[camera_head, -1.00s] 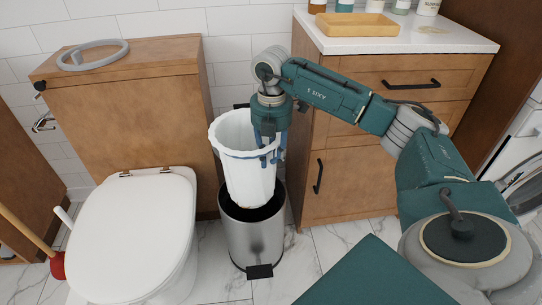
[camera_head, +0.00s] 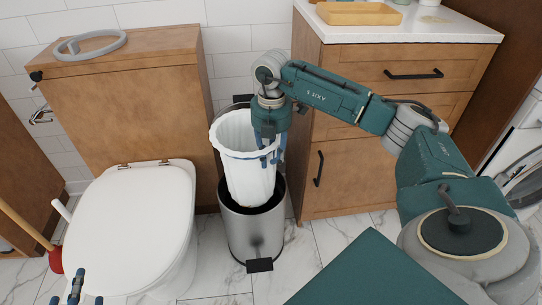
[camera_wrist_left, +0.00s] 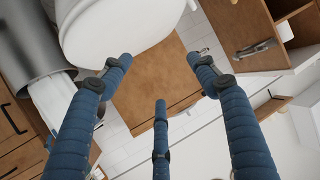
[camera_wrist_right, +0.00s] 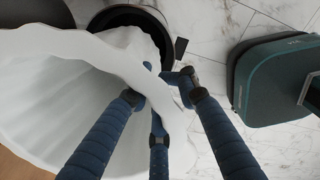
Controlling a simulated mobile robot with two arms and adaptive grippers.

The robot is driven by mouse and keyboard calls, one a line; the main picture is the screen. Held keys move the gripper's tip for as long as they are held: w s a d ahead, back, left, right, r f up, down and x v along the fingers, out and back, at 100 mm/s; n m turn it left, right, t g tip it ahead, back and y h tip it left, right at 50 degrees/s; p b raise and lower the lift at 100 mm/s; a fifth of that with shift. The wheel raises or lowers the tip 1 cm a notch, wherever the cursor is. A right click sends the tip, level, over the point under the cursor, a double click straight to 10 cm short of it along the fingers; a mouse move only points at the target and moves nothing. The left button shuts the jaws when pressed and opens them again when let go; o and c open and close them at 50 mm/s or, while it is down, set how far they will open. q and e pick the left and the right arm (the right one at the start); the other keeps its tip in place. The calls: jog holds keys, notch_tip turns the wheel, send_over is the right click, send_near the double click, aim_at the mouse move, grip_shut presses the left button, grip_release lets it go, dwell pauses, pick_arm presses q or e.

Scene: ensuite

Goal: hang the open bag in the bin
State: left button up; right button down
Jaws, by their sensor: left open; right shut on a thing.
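The open white bag (camera_head: 247,162) hangs upright with its mouth up. Its lower end is at the mouth of the steel bin (camera_head: 254,232), within the dark rim. My right gripper (camera_head: 268,155) is shut on the right side of the bag's rim. In the right wrist view the bag (camera_wrist_right: 60,95) spreads wide at the left, beside the bin's black opening (camera_wrist_right: 140,22). My left gripper (camera_head: 77,292) shows at the bottom left of the head view. Its fingers are apart and empty in the left wrist view (camera_wrist_left: 160,85), with the bin (camera_wrist_left: 35,45) at the upper left.
The toilet (camera_head: 130,225) stands left of the bin, with a plunger (camera_head: 56,262) further left. A wooden drawer cabinet (camera_head: 350,165) stands close on the right. A grey ring (camera_head: 90,45) lies on the wooden box behind the toilet. Marble floor is open before the bin.

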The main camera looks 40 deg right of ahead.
aim_at(271, 182)
notch_tip(271, 182, down, 4)
jog(key=shift+b, duration=0.9)
pick_arm(q)
notch_tip(271, 182, up, 11)
jog(key=w+d+t+h, duration=0.2)
jog(key=t, duration=0.3)
pick_arm(e)
jog(key=shift+f, duration=0.3)
notch_tip(271, 182, down, 3)
jog(key=shift+r+b, duration=0.1)
jog(key=shift+b, duration=0.75)
jog(key=shift+f+b, duration=0.4)
jog(key=shift+f, duration=0.5)
pick_arm(q)
jog(key=s+r+t+h, duration=0.1)
jog(key=s+r+t, duration=0.2)
jog(key=r, duration=0.3)
jog(key=s+r+t+h, duration=0.1)
jog(key=s+r+t, duration=0.2)
jog(key=r, duration=0.4)
jog(key=shift+r+t+h, duration=0.3)
jog(key=shift+t, duration=0.6)
pick_arm(e)
jog(key=shift+f, duration=0.6)
pick_arm(q)
jog(key=shift+w+f+g, duration=0.3)
pick_arm(e)
jog(key=shift+w, duration=0.1)
